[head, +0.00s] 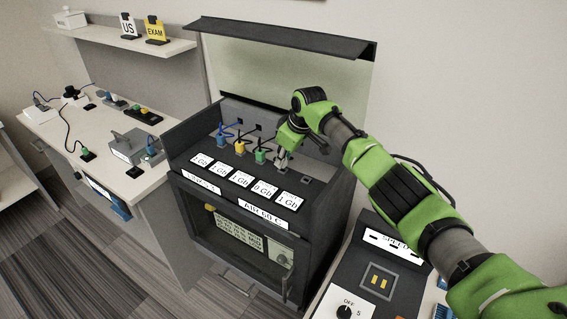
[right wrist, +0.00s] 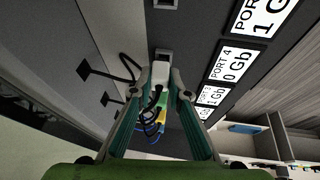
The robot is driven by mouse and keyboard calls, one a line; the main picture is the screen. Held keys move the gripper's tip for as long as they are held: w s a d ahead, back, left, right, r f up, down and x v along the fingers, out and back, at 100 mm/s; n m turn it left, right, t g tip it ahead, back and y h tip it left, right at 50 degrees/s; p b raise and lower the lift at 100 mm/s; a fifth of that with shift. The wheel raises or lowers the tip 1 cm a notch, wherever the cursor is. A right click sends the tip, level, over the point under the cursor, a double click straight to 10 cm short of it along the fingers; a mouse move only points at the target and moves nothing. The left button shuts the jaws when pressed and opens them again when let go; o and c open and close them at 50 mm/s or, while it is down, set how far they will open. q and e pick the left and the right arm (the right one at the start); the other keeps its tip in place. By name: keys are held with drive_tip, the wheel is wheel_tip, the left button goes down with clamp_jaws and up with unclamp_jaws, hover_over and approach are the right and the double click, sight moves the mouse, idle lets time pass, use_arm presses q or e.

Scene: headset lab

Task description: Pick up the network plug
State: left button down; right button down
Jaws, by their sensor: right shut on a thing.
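My right gripper (head: 284,155) reaches down over the top panel of the dark cabinet. It also shows in the right wrist view (right wrist: 161,85), with its fingers closed on a light grey network plug (right wrist: 161,70). The plug is at the panel surface in line with the label reading PORT 4, 0 Gb (right wrist: 233,65). Whether it is still seated in its socket I cannot tell. In the head view the plug is mostly hidden by the gripper. Blue (head: 222,139), yellow (head: 240,146) and green (head: 260,156) plugs stand in a row to the left. My left gripper is out of view.
The dark cabinet (head: 192,158) has a raised lid (head: 290,37) behind the gripper. A panel with a dial (head: 344,312) stands at front right. A workbench (head: 150,182) with devices is on the left.

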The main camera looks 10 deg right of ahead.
drive_tip(key=s+a+r+b, duration=0.2)
drive_tip(key=s+r+b, duration=0.2)
drive_tip(key=s+r, duration=0.8)
drive_tip(key=shift+s+a+b, duration=0.35)
drive_tip(key=shift+s+a, duration=0.05)
drive_tip(key=shift+s, duration=0.5)
drive_tip(key=shift+p, duration=0.65)
